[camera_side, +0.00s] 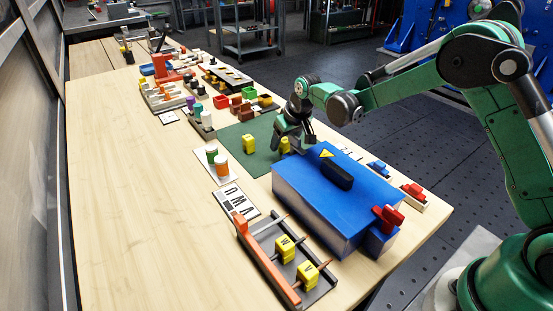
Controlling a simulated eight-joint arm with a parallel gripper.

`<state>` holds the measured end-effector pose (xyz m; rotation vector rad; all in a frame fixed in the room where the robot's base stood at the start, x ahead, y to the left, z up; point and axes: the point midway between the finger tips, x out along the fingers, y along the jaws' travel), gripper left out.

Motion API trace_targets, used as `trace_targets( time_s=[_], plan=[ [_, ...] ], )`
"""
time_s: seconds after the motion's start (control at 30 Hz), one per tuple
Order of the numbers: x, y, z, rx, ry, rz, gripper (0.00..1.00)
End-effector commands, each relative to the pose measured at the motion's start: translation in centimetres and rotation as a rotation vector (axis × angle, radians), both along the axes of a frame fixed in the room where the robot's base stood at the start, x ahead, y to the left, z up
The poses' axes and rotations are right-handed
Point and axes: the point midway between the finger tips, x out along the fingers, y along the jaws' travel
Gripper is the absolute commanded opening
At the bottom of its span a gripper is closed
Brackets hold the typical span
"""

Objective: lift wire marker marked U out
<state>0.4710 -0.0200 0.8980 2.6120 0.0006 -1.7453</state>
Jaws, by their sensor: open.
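Another yellow block (249,144) stands on the mat to the left, apart from the gripper. No letter is readable on either. In the dark tray (265,262) at the front, a yellow marker that looks marked W (285,249) and a second yellow marker (308,276), its letter unclear, sit on red-tipped rods. A third rod (271,225) is bare.
A blue box (325,205) with a black handle stands just right of the mat, close to my gripper. Small parts crowd the far table. The left table is clear.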

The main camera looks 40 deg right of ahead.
Motion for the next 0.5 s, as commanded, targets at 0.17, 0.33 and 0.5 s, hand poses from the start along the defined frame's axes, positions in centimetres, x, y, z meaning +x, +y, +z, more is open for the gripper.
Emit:
trace_targets(
  time_s=[0.17, 0.33, 0.5],
  plan=[
    [-0.01, 0.00, 0.02, 0.000, 0.000, 0.000, 0.32],
    [0.00, 0.00, 0.03, 0.000, 0.000, 0.000, 0.00],
    [-0.01, 0.00, 0.04, 0.000, 0.000, 0.000, 0.00]
  ],
)
